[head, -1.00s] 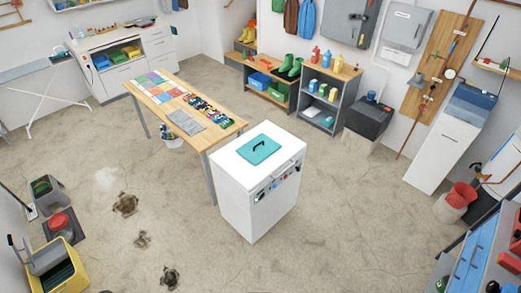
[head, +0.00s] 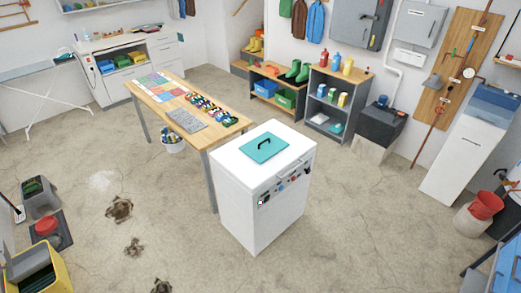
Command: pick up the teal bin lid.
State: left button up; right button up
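The teal bin lid (head: 264,149) lies flat on top of a white cabinet (head: 222,178) in the middle of the head view. Neither of my grippers shows in the view.
A wooden table (head: 205,137) with coloured cards and small items stands just behind and left of the cabinet. Low shelves (head: 330,100) line the back wall. A yellow bin (head: 38,272) stands at the lower left. Concrete floor (head: 370,225) is clear to the cabinet's right; dark patches lie left.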

aim_at(260, 149)
jog(key=u, duration=0.75)
jog(key=i, duration=0.9)
jog(key=u, duration=0.7)
jog(key=i, duration=1)
jog(key=z, duration=0.1)
